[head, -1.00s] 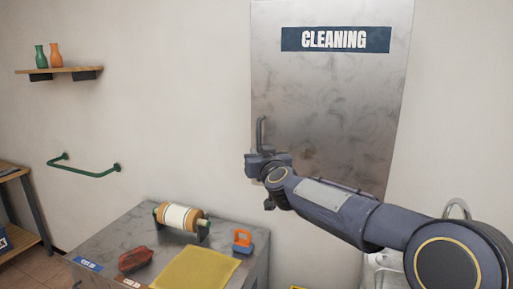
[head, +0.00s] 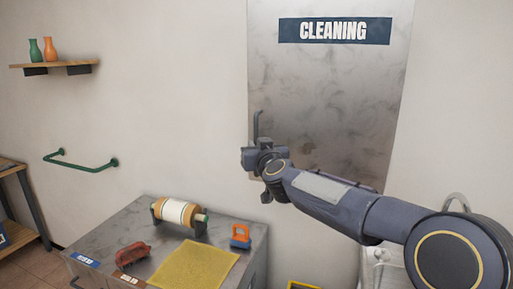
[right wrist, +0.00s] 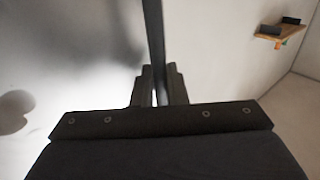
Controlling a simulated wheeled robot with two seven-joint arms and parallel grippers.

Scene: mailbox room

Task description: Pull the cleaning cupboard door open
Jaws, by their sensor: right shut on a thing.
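The cleaning cupboard door (head: 335,90) is a grey metal panel with a dark "CLEANING" sign (head: 334,31) near its top. It looks shut or nearly so. A dark upright bar handle (head: 257,124) is at its left edge. My right gripper (head: 257,146) is at the lower part of the handle. In the right wrist view the handle (right wrist: 153,40) runs down between the two fingers of my right gripper (right wrist: 157,85), which are shut on it. The handle's lower end is hidden by the gripper. My left gripper is not in view.
A grey metal cabinet (head: 125,220) stands below left, with a roller (head: 180,214), a red tool (head: 132,255), a yellow cloth (head: 195,268) and an orange-and-blue item (head: 240,236) on top. A green wall rail (head: 80,163) and shelf (head: 55,68) are further left.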

